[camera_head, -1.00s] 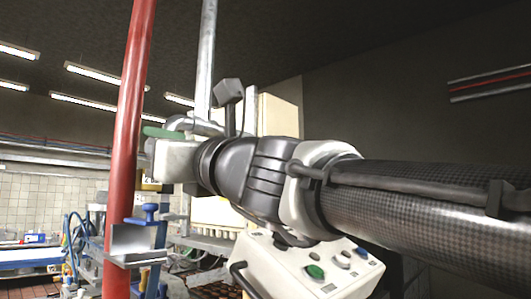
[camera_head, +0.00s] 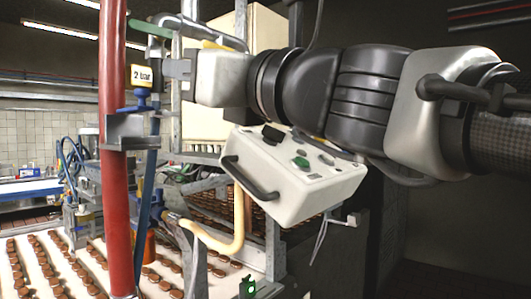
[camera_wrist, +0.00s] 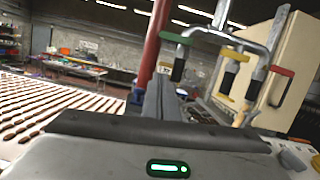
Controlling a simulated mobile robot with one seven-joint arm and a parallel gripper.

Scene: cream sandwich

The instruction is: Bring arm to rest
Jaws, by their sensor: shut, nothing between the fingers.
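My arm stretches in from the right edge of the head view, with its dark wrist joint and white links in front of the machine. My gripper (camera_head: 178,70) is at its left end, just right of the red pole, pointing left. In the wrist view my gripper (camera_wrist: 160,97) shows as grey fingers close together, shut with nothing between them. The red pole (camera_wrist: 153,45) stands behind the fingertips there; I cannot tell the exact gap.
A white control box (camera_head: 290,180) with a green button hangs below my arm. The red pole (camera_head: 112,190) stands at left. Rows of biscuits lie on a conveyor (camera_head: 25,245). Valve handles (camera_wrist: 225,40) and a cream cabinet (camera_wrist: 285,75) are close at right in the wrist view.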

